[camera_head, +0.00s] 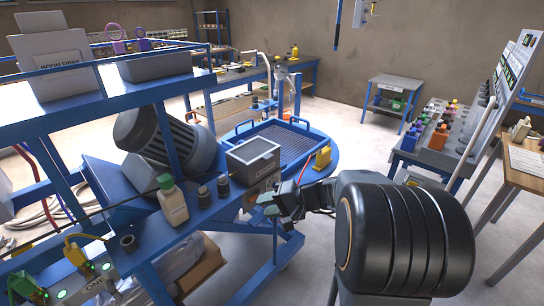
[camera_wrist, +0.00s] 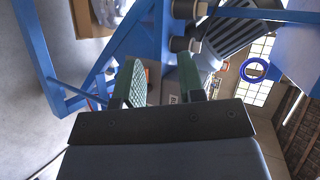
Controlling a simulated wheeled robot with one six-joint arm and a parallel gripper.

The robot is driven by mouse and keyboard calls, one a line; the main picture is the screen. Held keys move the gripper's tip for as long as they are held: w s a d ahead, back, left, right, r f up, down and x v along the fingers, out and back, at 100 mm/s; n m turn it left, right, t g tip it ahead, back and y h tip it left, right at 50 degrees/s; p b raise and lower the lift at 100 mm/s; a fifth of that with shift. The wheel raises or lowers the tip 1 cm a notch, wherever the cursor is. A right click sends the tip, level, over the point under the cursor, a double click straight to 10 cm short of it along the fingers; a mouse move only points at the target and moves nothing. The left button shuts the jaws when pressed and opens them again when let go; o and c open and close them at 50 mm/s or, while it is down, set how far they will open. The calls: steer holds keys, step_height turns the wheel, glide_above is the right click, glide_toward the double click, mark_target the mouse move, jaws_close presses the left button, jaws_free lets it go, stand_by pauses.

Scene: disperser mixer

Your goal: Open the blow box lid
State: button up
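A small grey box (camera_head: 253,161) with a framed, darker top stands on the blue bench beside the round blue table. I take it to be the blow box; its lid looks shut. My gripper (camera_head: 270,204) is in front of the box and a little below it, apart from it as far as I can tell. In the wrist view the two green finger pads of my gripper (camera_wrist: 160,84) stand apart with nothing held between them.
A white-and-green bottle (camera_head: 172,203) and dark small jars (camera_head: 204,195) stand left of the box. A blue tray (camera_head: 285,140) lies behind it, with a yellow block (camera_head: 322,158) to the right. A large motor (camera_head: 165,138) is behind left. Floor at right is partly clear.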

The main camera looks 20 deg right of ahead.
mark_target(271, 158)
steer(key=w+d+r+m+t+h, duration=0.1)
steer(key=w+d+m+t, duration=0.25)
steer(key=d, duration=0.35)
steer(key=w+d+r+m+t+h, duration=0.1)
steer(key=w+d+m+t+h, duration=0.1)
steer(key=d+t, duration=0.4)
steer(key=shift+g, duration=0.35)
steer(key=p+x, duration=0.1)
steer(key=x, duration=0.2)
steer(key=p+x, duration=0.2)
steer(key=x, duration=0.2)
steer(key=d+p+x, duration=0.1)
steer(key=x, duration=0.3)
steer(key=shift+w+a+p, duration=0.1)
steer(key=shift+w+p, duration=0.2)
steer(key=shift+w, duration=0.05)
steer(key=shift+x, duration=0.8)
steer(key=shift+c, duration=0.2)
jaws_close()
